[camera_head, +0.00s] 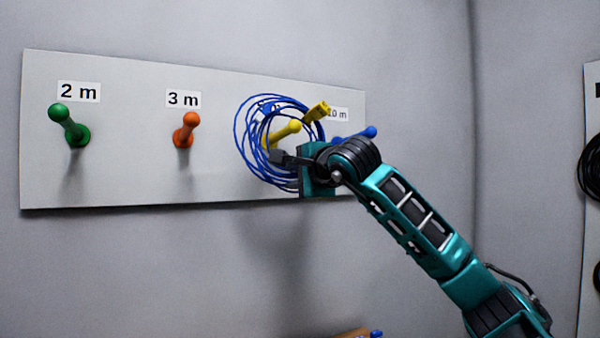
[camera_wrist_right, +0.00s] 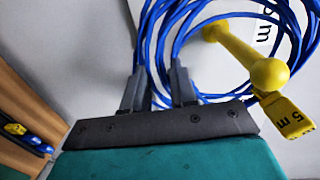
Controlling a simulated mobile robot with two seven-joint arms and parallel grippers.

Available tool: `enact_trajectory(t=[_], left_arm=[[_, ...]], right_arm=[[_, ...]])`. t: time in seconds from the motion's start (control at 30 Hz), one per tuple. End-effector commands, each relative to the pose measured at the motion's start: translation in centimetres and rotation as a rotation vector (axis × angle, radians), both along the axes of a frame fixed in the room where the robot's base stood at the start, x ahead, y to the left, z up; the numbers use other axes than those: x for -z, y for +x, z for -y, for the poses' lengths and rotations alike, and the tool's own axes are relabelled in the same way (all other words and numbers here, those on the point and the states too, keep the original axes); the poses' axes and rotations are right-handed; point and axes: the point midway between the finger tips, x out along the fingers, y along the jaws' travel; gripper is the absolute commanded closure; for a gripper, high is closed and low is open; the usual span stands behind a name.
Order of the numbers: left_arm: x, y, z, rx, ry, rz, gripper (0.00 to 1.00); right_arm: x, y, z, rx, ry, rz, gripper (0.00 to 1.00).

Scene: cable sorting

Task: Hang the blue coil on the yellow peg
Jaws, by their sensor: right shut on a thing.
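The blue coil (camera_head: 241,128) is a ring of several thin loops in front of the white board. The yellow peg (camera_head: 288,131) shows inside the ring, its round end toward me; it appears to poke through the loops. In the wrist view, the peg (camera_wrist_right: 243,54) has its ball end in front of the coil's strands (camera_wrist_right: 165,25). A yellow tag (camera_wrist_right: 287,115), marked 5 m, hangs on the coil near the ball end. My right gripper (camera_head: 279,157) is shut on the coil's lower part, below the peg. My left gripper is out of view.
The board (camera_head: 130,170) also carries a green peg (camera_head: 67,125) under "2 m", an orange peg (camera_head: 187,130) under "3 m", and a blue peg (camera_head: 366,133) just right of my gripper. Black coils (camera_head: 592,168) hang at the far right.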

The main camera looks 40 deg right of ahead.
Motion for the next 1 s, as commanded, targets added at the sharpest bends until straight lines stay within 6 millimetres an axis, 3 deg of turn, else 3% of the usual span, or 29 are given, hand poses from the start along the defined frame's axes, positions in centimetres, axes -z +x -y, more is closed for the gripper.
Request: enact_trajectory(t=[0.9,1.0], left_arm=[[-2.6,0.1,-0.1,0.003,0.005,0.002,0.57],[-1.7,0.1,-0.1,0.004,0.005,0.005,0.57]], right_arm=[[0.7,6.1,1.9,-0.001,0.000,0.001,1.00],[1.9,6.2,1.9,0.000,-0.001,0.001,1.00]])
